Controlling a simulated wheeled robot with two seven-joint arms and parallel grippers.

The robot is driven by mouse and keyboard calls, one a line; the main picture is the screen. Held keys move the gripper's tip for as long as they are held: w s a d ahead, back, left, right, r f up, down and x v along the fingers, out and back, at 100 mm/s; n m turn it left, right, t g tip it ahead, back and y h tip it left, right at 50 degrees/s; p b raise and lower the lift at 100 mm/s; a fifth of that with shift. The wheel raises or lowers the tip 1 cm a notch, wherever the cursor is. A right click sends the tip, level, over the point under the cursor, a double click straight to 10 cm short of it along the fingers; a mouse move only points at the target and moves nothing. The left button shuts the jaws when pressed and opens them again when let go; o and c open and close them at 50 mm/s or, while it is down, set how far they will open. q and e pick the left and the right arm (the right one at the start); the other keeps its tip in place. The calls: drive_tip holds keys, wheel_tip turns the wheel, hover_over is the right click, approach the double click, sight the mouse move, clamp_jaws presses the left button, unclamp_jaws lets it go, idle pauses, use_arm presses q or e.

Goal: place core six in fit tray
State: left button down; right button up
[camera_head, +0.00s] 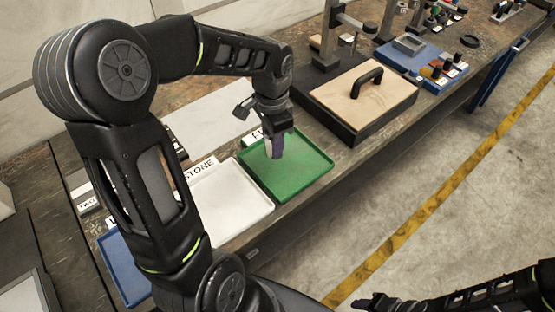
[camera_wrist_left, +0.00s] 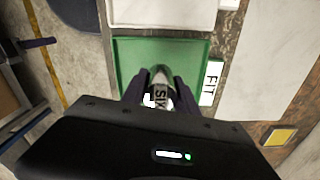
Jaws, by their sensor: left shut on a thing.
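The green fit tray (camera_head: 290,172) lies on the bench in the head view, with a label reading FIT partly hidden behind my left gripper (camera_head: 275,148). The left gripper points down over the tray's back left part. In the left wrist view my left gripper (camera_wrist_left: 160,100) is shut on core six (camera_wrist_left: 160,92), a greyish piece marked SIX, with the green tray (camera_wrist_left: 128,60) beneath it. Whether the core touches the tray floor I cannot tell. The FIT label (camera_wrist_left: 212,82) lies beside the tray. My right gripper (camera_head: 375,302) is low at the right, away from the bench.
A white tray (camera_head: 230,205) labelled STONE adjoins the green tray on the left, and a blue tray (camera_head: 122,265) lies further left. A wooden-lidded black box (camera_head: 360,95) with a handle stands right of the green tray. The tray's front half is clear.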

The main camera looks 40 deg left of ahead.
sight(273, 170)
use_arm(q)
drive_tip(key=shift+w+f, duration=0.1)
drive_tip(key=shift+f, duration=1.8)
drive_tip(key=shift+f+p, duration=0.3)
drive_tip(key=shift+f, duration=1.55)
drive_tip(key=shift+f, duration=0.1)
drive_tip(key=shift+f, duration=0.15)
drive_tip(key=c, duration=0.9)
unclamp_jaws()
drive_tip(key=shift+c, duration=0.2)
drive_tip(key=shift+r, duration=0.2)
